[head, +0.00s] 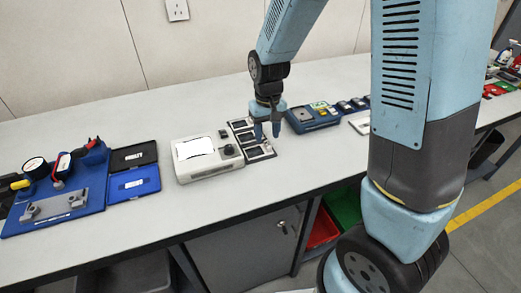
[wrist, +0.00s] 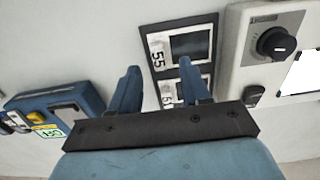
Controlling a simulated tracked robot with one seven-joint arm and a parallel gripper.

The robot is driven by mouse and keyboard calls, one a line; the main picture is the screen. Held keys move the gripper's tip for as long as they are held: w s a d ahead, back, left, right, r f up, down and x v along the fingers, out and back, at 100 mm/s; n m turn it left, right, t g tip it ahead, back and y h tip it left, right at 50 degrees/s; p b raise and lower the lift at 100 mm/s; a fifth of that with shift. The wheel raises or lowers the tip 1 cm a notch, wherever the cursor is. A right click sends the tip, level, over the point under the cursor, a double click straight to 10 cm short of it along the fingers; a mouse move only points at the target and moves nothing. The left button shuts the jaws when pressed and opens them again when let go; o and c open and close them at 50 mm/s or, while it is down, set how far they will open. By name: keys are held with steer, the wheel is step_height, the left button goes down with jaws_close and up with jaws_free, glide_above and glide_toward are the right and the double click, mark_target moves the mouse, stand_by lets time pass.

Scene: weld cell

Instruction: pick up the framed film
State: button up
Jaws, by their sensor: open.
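A row of framed films with dark windows and pale borders lies on the bench in the head view, beside a white light viewer (head: 207,156). The nearest framed film (head: 261,153) is partly under my gripper (head: 267,135), which points down with its fingers apart and nothing between them. In the wrist view, one framed film (wrist: 190,45) shows a "55" label, and another framed film (wrist: 178,91) is partly covered by a finger. My gripper (wrist: 160,70) is open there, with its right finger over the row. I cannot tell whether it touches.
The light viewer's knob side (wrist: 277,43) is right of the films in the wrist view. A blue device (head: 313,117) stands to the right in the head view, and a blue gauge fixture (head: 60,188) to the left. Bare bench (head: 225,210) lies in front.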

mark_target(267, 143)
steer(key=shift+d+f, duration=0.1)
steer(key=shift+f, duration=1.55)
steer(key=shift+c, duration=0.2)
jaws_close()
